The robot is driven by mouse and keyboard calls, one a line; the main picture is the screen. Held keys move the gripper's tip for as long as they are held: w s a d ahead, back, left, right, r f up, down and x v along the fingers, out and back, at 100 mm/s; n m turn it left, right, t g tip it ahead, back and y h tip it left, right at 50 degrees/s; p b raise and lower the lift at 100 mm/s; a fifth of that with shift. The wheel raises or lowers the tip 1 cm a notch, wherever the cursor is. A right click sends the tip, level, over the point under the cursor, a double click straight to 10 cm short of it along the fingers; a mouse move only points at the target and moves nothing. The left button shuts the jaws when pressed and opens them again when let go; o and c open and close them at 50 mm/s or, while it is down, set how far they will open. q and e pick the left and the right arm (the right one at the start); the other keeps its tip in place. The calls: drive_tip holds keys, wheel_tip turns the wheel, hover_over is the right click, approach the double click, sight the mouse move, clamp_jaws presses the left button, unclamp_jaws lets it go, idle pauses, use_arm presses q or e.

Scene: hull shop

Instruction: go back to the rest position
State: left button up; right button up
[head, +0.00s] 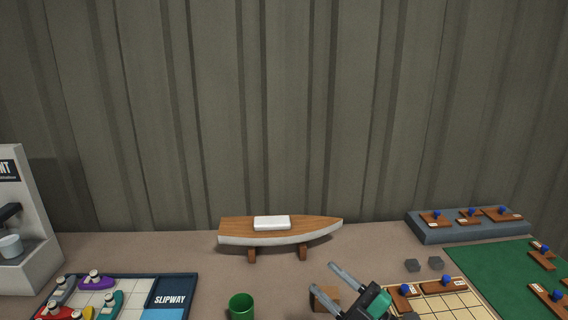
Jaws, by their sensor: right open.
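My right gripper (357,286) shows at the bottom, right of centre, over the table. Its two grey fingers are apart, with nothing seen between them. A small brown wooden block (325,298) shows just beside and partly behind the fingers; I cannot tell whether they touch it. My left gripper is not in view.
A model boat hull (280,238) stands on pegs at the back. Left are the slipway board (172,292) with several coloured boats and a grey-white machine (36,262). A green cup (241,306) stands at front. Right are a gridded board (455,305), green mat (490,268) and grey block (462,230).

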drive_tip(key=s+d+f+m+t+h, duration=0.1)
drive_tip(key=s+d+f+m+h, duration=0.1)
drive_tip(key=d+f+m+h, duration=0.6)
drive_tip(key=s+d+f+m+h, duration=0.3)
drive_tip(key=d+f+m+h, duration=0.25)
drive_tip(key=m+h, duration=0.45)
drive_tip(key=s+f+m+g+y, duration=0.1)
drive_tip(key=s+f+g, duration=0.55)
drive_tip(key=s, duration=0.45)
drive_tip(key=s+f+g, duration=0.5)
drive_tip(key=s+f, duration=0.2)
drive_tip(key=s, duration=0.4)
wheel_tip(320, 180, down, 31)
drive_tip(key=g+p, duration=0.2)
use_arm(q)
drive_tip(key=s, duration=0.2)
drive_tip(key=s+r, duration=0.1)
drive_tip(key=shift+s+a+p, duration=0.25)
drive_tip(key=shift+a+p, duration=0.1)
use_arm(e)
drive_tip(key=s+d+f, duration=0.1)
drive_tip(key=s+f, duration=0.7)
drive_tip(key=s, duration=0.1)
drive_tip(key=s+d+f, duration=0.2)
drive_tip(key=s+f, duration=0.7)
drive_tip(key=s, duration=0.1)
drive_tip(key=shift+s+d+g, duration=0.2)
drive_tip(key=shift+d+g, duration=0.1)
drive_tip(key=shift+g, duration=0.05)
